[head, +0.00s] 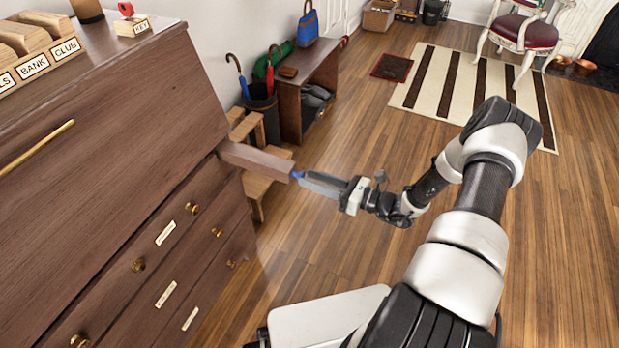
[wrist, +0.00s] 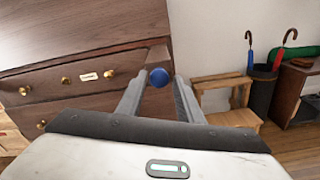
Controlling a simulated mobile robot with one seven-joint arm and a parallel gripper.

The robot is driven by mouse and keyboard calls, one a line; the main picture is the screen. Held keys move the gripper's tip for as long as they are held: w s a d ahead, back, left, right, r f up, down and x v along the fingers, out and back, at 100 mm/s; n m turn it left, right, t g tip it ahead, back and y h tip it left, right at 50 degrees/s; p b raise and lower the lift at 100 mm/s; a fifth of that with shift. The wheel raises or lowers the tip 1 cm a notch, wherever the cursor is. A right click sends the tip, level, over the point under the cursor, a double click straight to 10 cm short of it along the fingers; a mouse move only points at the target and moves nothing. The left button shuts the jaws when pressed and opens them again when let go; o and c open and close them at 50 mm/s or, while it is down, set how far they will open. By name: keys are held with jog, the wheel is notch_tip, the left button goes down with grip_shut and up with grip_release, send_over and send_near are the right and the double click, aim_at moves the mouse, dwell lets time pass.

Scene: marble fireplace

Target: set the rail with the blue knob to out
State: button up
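The wooden rail (head: 255,160) sticks out from the right front corner of the brown bureau (head: 110,110), below the closed slanted front. The blue knob (head: 296,175) is on the rail's free end. My gripper (head: 304,179) points at this end from the right, with its fingertips close to the knob. In the wrist view the blue knob (wrist: 159,77) appears between the tips of my open gripper (wrist: 161,84), with a gap on each side.
Drawers with brass knobs (head: 193,208) lie below the rail. A wooden step stool (head: 262,178) and an umbrella stand (head: 263,108) stand behind it, near a low bench (head: 310,80). The wooden floor (head: 330,240) around my gripper is clear.

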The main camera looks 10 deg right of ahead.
jog(key=v, duration=1.6)
jog(key=shift+p, duration=0.45)
